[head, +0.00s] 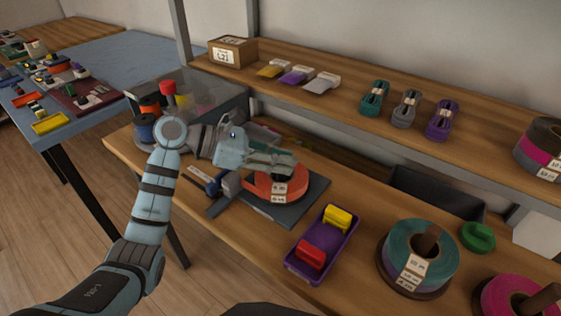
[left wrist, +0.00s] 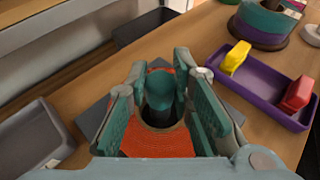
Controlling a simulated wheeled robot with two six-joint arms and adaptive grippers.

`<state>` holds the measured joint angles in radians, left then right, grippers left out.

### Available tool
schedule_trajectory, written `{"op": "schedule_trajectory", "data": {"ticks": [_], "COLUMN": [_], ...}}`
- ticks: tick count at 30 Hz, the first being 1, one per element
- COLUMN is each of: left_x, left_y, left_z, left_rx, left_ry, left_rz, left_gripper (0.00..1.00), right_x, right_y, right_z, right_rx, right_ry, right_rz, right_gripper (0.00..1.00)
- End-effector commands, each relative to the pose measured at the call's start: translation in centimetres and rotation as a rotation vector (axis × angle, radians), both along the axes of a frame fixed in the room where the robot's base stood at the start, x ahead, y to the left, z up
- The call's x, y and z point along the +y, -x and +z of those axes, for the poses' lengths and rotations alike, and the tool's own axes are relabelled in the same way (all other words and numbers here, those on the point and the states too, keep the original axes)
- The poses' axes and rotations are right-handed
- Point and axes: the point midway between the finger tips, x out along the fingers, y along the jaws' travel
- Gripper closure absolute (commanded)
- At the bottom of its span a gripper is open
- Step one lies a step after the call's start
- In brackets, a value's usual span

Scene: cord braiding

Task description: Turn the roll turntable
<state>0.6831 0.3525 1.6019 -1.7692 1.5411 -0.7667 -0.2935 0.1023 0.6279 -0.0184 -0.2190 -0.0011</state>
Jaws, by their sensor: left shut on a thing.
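The orange roll (head: 270,187) lies flat on a dark square base (head: 312,190) on the workbench and carries white tags. In the left wrist view the orange roll (left wrist: 158,143) has a dark centre hole with a teal post (left wrist: 160,92) standing in it. My left gripper (head: 285,165) reaches over the roll from the left, with its fingers on either side of the post, shut on it; the contact itself is partly hidden. My right gripper is not in view.
A purple tray (head: 322,237) with yellow and red pieces sits right of the base. A teal roll (head: 440,245) and a magenta roll (head: 515,296) stand further right. A shelf (head: 340,108) with cord bundles runs behind. A blue table (head: 115,65) is at left.

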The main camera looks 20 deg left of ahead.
Motion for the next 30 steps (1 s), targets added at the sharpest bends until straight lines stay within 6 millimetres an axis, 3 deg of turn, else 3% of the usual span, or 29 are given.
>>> {"op": "schedule_trajectory", "data": {"ticks": [12,30], "left_x": [0.0,0.0], "left_y": [-0.1,-0.1], "left_z": [0.0,0.1], "left_rx": [-0.004,-0.004], "left_ry": [0.001,0.0], "left_rz": [-0.167,-0.232], "left_gripper": [1.0,1.0], "right_x": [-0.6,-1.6], "right_y": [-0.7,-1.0], "right_z": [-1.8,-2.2], "right_rx": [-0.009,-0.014], "right_ry": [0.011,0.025], "right_rz": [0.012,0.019], "right_gripper": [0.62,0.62]}}
